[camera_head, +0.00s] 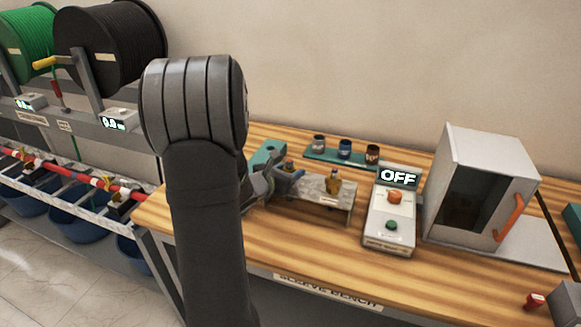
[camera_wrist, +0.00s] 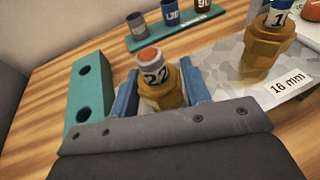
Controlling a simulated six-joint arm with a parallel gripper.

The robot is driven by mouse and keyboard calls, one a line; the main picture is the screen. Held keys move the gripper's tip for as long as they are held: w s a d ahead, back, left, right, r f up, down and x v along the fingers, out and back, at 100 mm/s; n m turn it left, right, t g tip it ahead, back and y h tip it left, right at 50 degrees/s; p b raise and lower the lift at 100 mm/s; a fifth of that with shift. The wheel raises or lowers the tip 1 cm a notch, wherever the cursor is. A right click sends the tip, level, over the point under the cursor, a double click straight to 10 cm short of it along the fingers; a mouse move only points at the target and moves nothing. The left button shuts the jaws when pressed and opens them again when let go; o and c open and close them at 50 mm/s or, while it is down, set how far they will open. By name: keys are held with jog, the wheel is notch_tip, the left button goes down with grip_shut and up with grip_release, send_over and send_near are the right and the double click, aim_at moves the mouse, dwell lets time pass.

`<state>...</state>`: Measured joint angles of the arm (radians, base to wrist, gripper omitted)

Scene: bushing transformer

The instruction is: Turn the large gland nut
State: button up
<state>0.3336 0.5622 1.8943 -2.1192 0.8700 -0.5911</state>
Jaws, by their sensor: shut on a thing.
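The large brass gland nut (camera_wrist: 165,95) sits in the middle of the wrist view, with a grey cap marked "22" and an orange top above it. My gripper (camera_wrist: 160,90) has one blue finger on each side of it and is shut on it. The lower part of the nut is hidden behind my gripper body. In the head view my gripper (camera_head: 284,181) is at the left end of the grey speckled plate, partly hidden by my arm. A second brass gland (camera_wrist: 262,52) stands upright on the plate to the right, beside a "16 mm" label.
A teal block with two holes (camera_wrist: 90,90) stands close to the left of my gripper. A teal rack (camera_head: 322,156) with several small cups is behind. A control box reading "OFF" (camera_head: 392,215) and a white oven-like cabinet (camera_head: 483,190) stand to the right. The bench front is clear.

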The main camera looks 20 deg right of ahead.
jog(key=shift+n+t+y, duration=0.3)
jog(key=shift+n+t, duration=0.2)
jog(key=shift+t, duration=0.3)
jog(key=shift+n+t+y, duration=0.8)
jog(key=shift+n, duration=0.2)
jog(key=o, duration=1.8)
jog(key=shift+c, duration=0.2)
jog(key=shift+a, duration=0.1)
